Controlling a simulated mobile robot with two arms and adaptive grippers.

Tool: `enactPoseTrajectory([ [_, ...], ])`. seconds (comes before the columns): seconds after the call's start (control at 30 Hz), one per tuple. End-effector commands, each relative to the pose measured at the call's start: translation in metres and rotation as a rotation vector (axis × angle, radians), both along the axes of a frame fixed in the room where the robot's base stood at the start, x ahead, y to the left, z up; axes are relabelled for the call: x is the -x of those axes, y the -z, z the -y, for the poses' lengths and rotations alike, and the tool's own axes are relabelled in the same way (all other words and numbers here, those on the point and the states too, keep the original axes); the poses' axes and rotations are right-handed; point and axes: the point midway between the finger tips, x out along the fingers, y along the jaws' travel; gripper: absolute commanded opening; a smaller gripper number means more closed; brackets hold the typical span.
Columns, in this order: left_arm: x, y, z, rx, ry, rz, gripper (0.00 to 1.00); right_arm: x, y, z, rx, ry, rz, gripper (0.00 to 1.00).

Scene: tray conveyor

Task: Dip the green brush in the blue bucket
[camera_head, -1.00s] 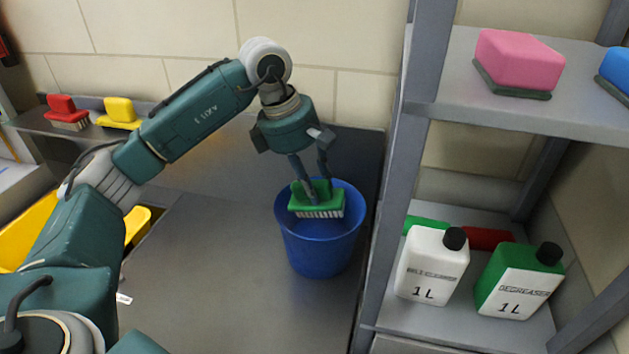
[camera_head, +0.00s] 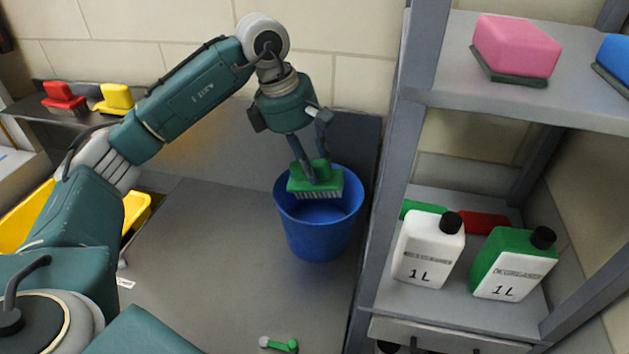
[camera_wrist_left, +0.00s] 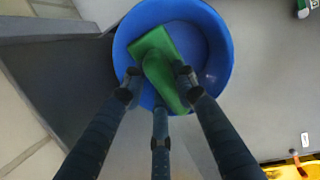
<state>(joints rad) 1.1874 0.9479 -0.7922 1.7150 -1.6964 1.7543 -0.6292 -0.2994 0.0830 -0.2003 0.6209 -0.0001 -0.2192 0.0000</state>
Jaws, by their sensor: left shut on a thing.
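The green brush (camera_head: 302,184) has pale bristles pointing down. It is at the mouth of the blue bucket (camera_head: 318,236), over its left and back part. My left gripper (camera_head: 318,168) is shut on the brush's handle from above. In the left wrist view, the brush (camera_wrist_left: 154,46) lies within the round rim of the bucket (camera_wrist_left: 222,45), between the fingers of my left gripper (camera_wrist_left: 158,88). The bristle tips show above the bucket's inside. The bottom of the bucket is partly hidden. My right gripper is not in view.
The bucket stands on a grey counter (camera_head: 205,245) beside a shelf post (camera_head: 385,190). The shelf holds a white bottle (camera_head: 428,250), a green-and-white bottle (camera_head: 512,265) and a pink sponge (camera_head: 515,45). A small green-and-white item (camera_head: 279,344) lies at the counter's front. Red (camera_head: 63,97) and yellow (camera_head: 116,98) brushes stand back left.

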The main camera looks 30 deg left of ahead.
Motion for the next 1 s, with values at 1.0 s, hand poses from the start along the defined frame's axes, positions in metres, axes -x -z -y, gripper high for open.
enactPoseTrajectory([
  [1.0,0.0,-0.063,0.0,0.001,0.0,0.0,0.07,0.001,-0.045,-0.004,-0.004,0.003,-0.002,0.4],
])
